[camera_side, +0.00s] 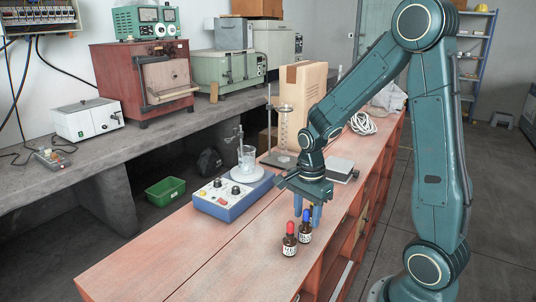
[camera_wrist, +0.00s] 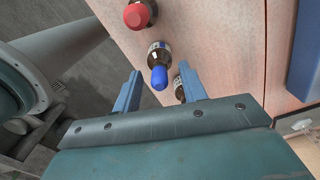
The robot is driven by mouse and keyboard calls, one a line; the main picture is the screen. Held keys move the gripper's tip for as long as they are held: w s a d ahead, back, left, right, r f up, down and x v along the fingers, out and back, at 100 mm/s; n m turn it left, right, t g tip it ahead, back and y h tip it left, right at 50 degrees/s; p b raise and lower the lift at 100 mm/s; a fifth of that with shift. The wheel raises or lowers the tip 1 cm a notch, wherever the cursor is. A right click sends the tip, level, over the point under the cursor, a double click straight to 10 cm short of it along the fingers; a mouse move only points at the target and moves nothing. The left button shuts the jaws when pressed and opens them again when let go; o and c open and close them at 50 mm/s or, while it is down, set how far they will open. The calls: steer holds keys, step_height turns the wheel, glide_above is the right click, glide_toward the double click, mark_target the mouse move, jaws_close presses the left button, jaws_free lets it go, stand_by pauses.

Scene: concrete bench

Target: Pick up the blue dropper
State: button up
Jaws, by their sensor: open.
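The blue dropper (camera_side: 305,233) is a small dark bottle with a white label and a blue bulb, upright on the pinkish bench top. In the wrist view the blue dropper (camera_wrist: 158,60) appears between the two fingertips, its bulb towards me. My gripper (camera_side: 307,215) points down just over it with its blue fingers apart. The wrist view also shows my gripper (camera_wrist: 159,75) open and empty. A similar red-bulbed dropper (camera_side: 290,240) stands beside the blue one; it also shows in the wrist view (camera_wrist: 139,14).
A dark bottle (camera_wrist: 178,90) is partly hidden behind the right finger in the wrist view. A blue-and-white hotplate stirrer (camera_side: 232,192) with a glass beaker stands to the left. The bench's right edge is close to the droppers. The near-left bench top is clear.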

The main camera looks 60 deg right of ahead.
steer(key=c, duration=0.7)
steer(key=shift+r, duration=0.15)
step_height(320, 180, up, 20)
stand_by(0.8)
steer(key=shift+r, duration=0.1)
stand_by(0.6)
step_height(320, 180, up, 5)
glide_above(307, 209)
steer(key=shift+f, duration=0.2)
stand_by(0.6)
